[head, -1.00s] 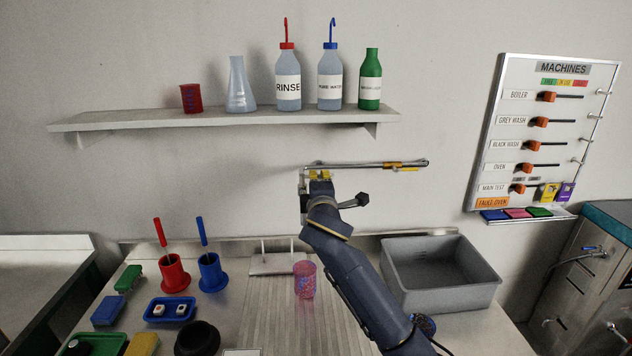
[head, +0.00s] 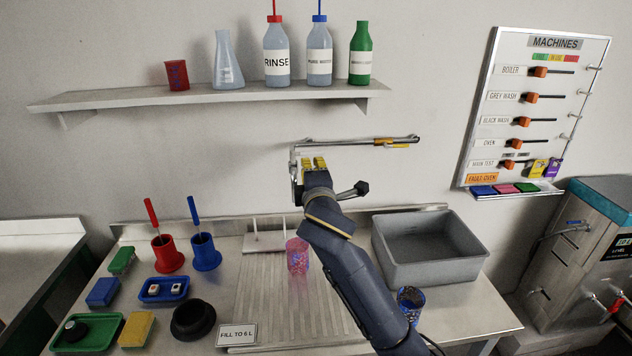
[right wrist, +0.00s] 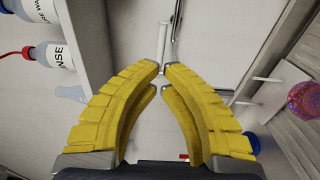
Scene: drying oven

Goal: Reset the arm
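My right arm rises from the bottom of the head view. Its yellow-fingered right gripper (head: 313,163) is up by the wall, just below and beside the metal swing pipe (head: 345,142) of the tap. In the right wrist view the fingertips (right wrist: 161,70) are close together with only a thin gap. A metal rod (right wrist: 171,30) runs up from behind the tips. I see nothing clearly held between them, and contact with the pipe cannot be made out. My left gripper is in neither view.
A shelf (head: 200,97) with bottles is above. A pink cup (head: 297,255) stands on the drainboard left of my arm, a patterned cup (head: 411,292) right of it. A grey basin (head: 430,270) is on the right. Red and blue holders (head: 166,258) stand left.

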